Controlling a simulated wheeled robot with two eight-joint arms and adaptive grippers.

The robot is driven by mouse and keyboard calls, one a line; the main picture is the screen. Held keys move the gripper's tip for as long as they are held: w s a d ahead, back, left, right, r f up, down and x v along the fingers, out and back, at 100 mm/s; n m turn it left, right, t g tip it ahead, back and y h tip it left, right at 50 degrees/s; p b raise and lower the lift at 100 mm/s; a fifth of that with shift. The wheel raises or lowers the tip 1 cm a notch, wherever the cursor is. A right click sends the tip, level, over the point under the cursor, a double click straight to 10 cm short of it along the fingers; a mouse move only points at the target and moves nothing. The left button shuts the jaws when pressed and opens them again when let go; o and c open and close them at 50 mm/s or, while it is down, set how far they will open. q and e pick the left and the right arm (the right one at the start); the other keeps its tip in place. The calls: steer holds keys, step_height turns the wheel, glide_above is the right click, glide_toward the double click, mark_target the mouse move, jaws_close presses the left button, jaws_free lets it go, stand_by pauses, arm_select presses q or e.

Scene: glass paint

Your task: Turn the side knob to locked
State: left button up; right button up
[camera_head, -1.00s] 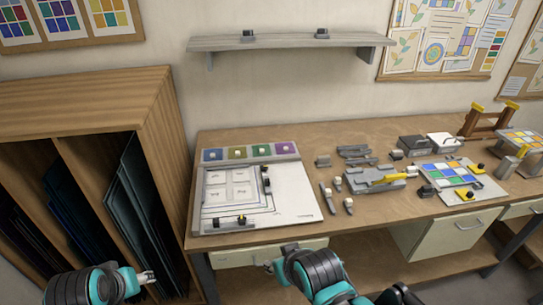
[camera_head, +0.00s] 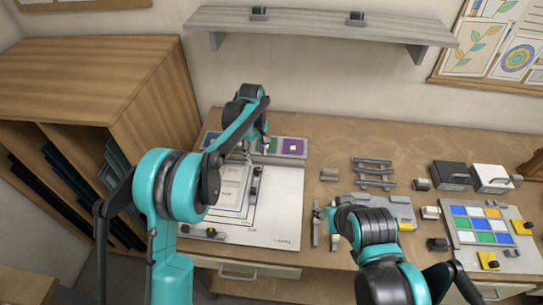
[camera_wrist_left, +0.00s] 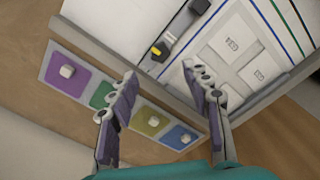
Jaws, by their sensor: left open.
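The side knob (camera_wrist_left: 162,48), black with a yellow mark, sits beside the white tile sheet on the board. In the head view it is a small dark shape (camera_head: 256,172) at the right side of the sheet. My left gripper (camera_wrist_left: 162,82) is open and empty, its two fingers spread above the board's back edge. The knob lies just beyond the fingertips and between their lines, apart from them. In the head view my left gripper (camera_head: 250,148) hangs over the back of the board (camera_head: 285,195). My right gripper (camera_head: 324,214) is low near the tools; its jaw opening is unclear.
A strip with purple (camera_wrist_left: 68,72), green, yellow and blue squares with knobs lies along the board's back edge. A second knob (camera_head: 210,234) is at the board's front. Tools, dark and white boxes (camera_head: 492,178) and a coloured tile panel (camera_head: 483,222) stand to the right.

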mark_target(256, 169)
arm_select(q)
steer(key=shift+d+f, duration=0.15)
steer(key=shift+f, duration=0.2)
steer(key=f, duration=0.3)
steer(key=f+b, duration=0.1)
steer(key=f, duration=0.3)
steer(key=shift+s+a, duration=0.1)
steer(key=shift+a, duration=0.1)
jaws_close()
